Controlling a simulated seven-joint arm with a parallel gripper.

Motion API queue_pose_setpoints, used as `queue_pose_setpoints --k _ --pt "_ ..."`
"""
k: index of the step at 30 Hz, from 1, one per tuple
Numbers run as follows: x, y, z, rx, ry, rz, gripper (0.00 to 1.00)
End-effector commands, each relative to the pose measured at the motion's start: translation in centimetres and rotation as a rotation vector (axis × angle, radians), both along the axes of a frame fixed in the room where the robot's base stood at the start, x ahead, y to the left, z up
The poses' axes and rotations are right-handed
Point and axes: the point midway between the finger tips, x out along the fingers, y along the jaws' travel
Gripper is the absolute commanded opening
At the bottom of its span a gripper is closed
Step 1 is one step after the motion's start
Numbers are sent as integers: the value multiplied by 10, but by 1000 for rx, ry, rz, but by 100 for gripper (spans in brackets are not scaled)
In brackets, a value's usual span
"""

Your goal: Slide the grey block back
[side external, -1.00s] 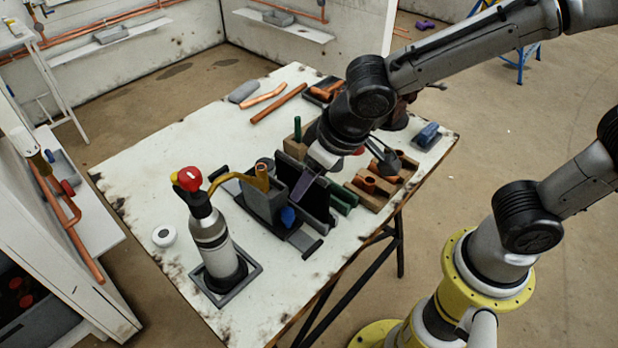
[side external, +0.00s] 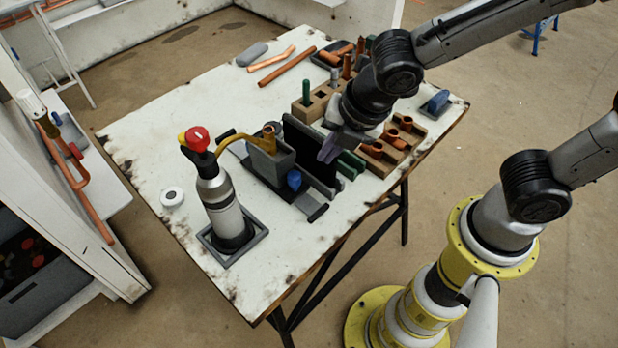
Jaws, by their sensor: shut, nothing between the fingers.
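The grey block (side external: 268,163) stands upright on a dark base near the middle of the table, with a brass-coloured bent tube at its top and a blue piece (side external: 294,180) at its front. A black upright plate (side external: 314,158) stands just right of it. My gripper (side external: 327,153) is shut and empty, pointing down at the right side of the black plate. The plate lies between it and the grey block. I cannot tell whether the fingertips touch the plate.
A torch bottle with a red knob (side external: 222,205) stands in a square tray at the front left. Wooden racks with copper fittings (side external: 385,150) lie to the right. Copper pipes (side external: 287,66) lie at the back. The table's left part is mostly clear.

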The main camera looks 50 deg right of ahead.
Motion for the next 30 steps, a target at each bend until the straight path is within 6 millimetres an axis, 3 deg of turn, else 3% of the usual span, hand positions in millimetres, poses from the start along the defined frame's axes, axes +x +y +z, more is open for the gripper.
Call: queue_pose_setpoints --k 9,15,23,30 --pt "-17 -4 -8 -280 -27 712 0" --pt "-27 -5 -12 -392 -38 1005 0" --pt "-33 -5 -23 -415 -39 1078 0" --pt "-18 -3 -61 -414 -36 1075 0"
